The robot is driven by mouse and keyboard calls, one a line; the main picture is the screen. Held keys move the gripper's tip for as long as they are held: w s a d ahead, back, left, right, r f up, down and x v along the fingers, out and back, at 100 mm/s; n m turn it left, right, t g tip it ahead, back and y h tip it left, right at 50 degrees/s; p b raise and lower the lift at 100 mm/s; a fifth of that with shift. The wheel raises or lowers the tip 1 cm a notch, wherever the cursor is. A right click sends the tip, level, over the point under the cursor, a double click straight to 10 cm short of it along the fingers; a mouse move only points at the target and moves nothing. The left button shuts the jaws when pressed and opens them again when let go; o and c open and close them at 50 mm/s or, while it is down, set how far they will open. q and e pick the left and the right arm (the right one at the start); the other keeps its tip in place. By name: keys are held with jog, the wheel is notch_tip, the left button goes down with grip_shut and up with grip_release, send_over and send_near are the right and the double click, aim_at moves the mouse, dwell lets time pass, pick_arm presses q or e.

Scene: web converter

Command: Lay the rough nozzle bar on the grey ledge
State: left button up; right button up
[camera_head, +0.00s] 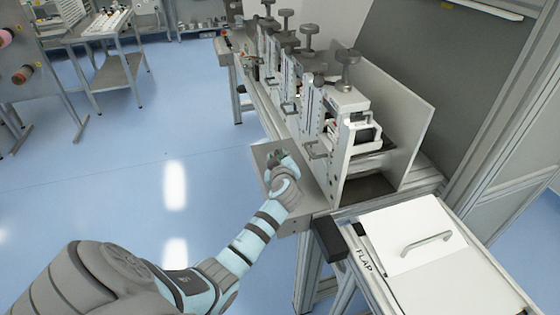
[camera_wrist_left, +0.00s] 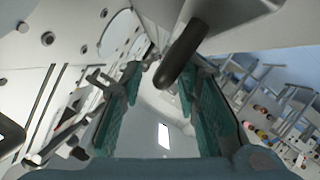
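My left arm reaches from the bottom of the head view to the front end of the machine. Its gripper (camera_head: 276,157) is over the grey ledge (camera_head: 309,193), which the hand partly covers. In the left wrist view the two teal-padded fingers of this gripper (camera_wrist_left: 160,82) stand apart. A dark, rounded rod (camera_wrist_left: 182,52) shows at the top between them; I cannot tell whether it is near the fingers or beyond them. No nozzle bar can be made out for certain in either view. My right gripper is not in view.
The machine's upright plates and grey knobs (camera_head: 347,62) stand just right of and behind the hand. A white lidded FLAP box (camera_head: 412,236) with a handle is at the lower right. Blue floor (camera_head: 130,170) lies open on the left, with a work table (camera_head: 108,28) farther back.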

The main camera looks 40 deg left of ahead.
pick_arm(q)
jog(key=v, duration=1.2)
